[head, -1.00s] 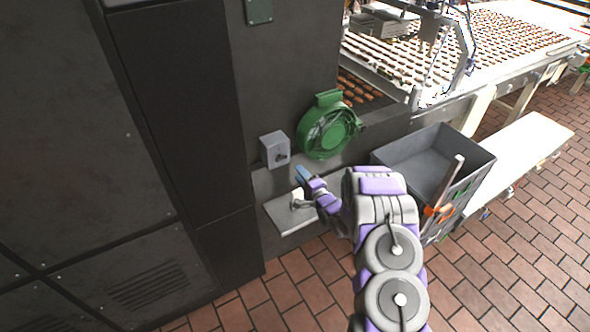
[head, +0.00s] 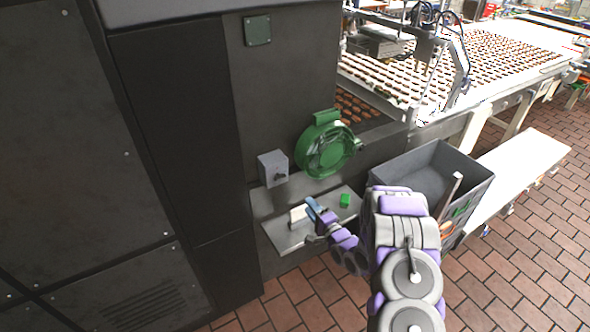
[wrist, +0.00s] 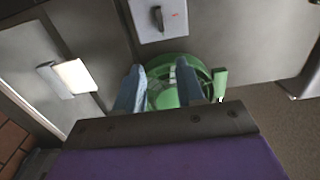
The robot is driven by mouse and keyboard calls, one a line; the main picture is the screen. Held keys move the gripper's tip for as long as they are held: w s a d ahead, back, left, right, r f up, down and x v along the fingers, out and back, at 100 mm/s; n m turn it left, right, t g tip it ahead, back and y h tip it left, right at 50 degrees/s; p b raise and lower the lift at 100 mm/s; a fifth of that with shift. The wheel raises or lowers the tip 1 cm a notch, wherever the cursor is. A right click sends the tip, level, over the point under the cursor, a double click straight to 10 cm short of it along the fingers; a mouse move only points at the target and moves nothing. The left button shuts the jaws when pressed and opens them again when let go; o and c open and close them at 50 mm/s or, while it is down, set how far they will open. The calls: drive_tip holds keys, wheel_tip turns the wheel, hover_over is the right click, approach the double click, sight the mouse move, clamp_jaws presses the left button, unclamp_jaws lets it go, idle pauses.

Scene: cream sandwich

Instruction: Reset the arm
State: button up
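My purple and grey arm reaches out over a small metal shelf (head: 275,236) in the head view. My gripper (head: 312,205) is at its end, just above the shelf and beside a whitish block (head: 299,215). In the wrist view the blue fingers of my gripper (wrist: 161,68) stand apart with nothing seen between them. Beyond them is a green round housing (wrist: 180,95), which also shows on the machine wall in the head view (head: 327,150). The whitish block is left of the fingers in the wrist view (wrist: 75,76).
A small green block (head: 345,200) lies on the shelf's right part. A grey switch box (head: 273,168) is on the wall above the shelf. A dark grey crate (head: 474,185) stands to the right, before a conveyor (head: 500,50) of biscuits. Brick floor is open at the lower right.

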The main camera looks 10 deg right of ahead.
drive_tip(key=shift+w, duration=0.1)
drive_tip(key=s+d+r+n+g+h+b, duration=0.1)
drive_tip(key=s+r+n+g+h+b, duration=0.3)
drive_tip(key=s+g, duration=0.3)
drive_tip(key=s+d+r+n+g+h+b, duration=0.25)
drive_tip(key=s+r+n+g+b, duration=0.2)
drive_tip(key=s, duration=0.45)
drive_tip(key=s+a+r+n+g+b, duration=0.1)
drive_tip(key=s+a, duration=0.4)
drive_tip(key=s, duration=1.1)
drive_tip(key=s+a+r+n+g+b, duration=0.1)
drive_tip(key=s+a+n+g+b, duration=0.2)
drive_tip(key=s, duration=1.4)
drive_tip(key=a+n+g+y, duration=0.1)
drive_tip(key=a+n+g, duration=0.1)
drive_tip(key=a+g, duration=0.1)
drive_tip(key=shift+s+r+b, duration=0.25)
drive_tip(key=shift+b, duration=0.1)
drive_tip(key=shift+g, duration=0.25)
